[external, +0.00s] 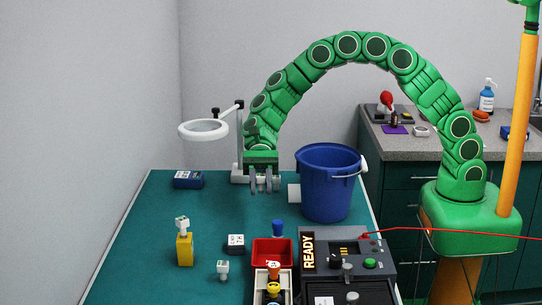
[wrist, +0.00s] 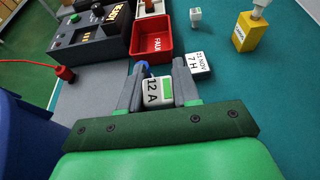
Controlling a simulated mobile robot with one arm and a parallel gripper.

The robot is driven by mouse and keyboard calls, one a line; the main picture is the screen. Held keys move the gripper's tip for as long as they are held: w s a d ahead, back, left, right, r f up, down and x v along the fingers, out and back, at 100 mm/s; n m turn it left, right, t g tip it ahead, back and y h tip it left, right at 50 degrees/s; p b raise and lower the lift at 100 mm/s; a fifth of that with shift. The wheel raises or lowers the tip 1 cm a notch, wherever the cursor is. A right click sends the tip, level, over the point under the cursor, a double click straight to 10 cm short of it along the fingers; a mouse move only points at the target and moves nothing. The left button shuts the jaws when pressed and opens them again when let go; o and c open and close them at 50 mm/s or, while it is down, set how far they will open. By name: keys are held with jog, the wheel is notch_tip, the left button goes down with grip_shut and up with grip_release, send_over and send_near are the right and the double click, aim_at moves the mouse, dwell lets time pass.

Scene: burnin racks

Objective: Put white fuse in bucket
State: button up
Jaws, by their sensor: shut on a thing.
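My gripper (external: 265,184) hangs over the teal table to the left of the blue bucket (external: 328,190). In the wrist view, my gripper (wrist: 159,86) is shut on a white fuse (wrist: 157,92) marked "12 A" with a green panel. The held fuse is hard to make out in the external view. The bucket stands upright with its handle at the right; its side fills the left edge of the wrist view (wrist: 22,135). Its inside floor is hidden. My gripper is outside the bucket, apart from it.
A red tray (external: 272,252), a blue piece (external: 278,228) and a tester reading "READY" (external: 340,248) stand at the front. A white box (external: 236,243), another white fuse (external: 222,268), a yellow block (external: 184,250) and a ring lamp (external: 203,129) are left. Mid-left table is clear.

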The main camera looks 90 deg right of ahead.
notch_tip(320, 180, up, 19)
jog(key=h, duration=0.2)
jog(key=n+h, duration=0.1)
jog(key=h, duration=1.1)
send_over(327, 184)
jog(key=w+d, duration=0.1)
jog(key=w, duration=0.1)
jog(key=f, duration=0.1)
jog(key=s+d+m+h, duration=0.1)
jog(key=s+d+h, duration=0.2)
jog(key=d, duration=0.3)
notch_tip(327, 184, down, 16)
jog(key=h, duration=0.1)
jog(key=shift+r, duration=0.15)
jog(key=o, duration=1.1)
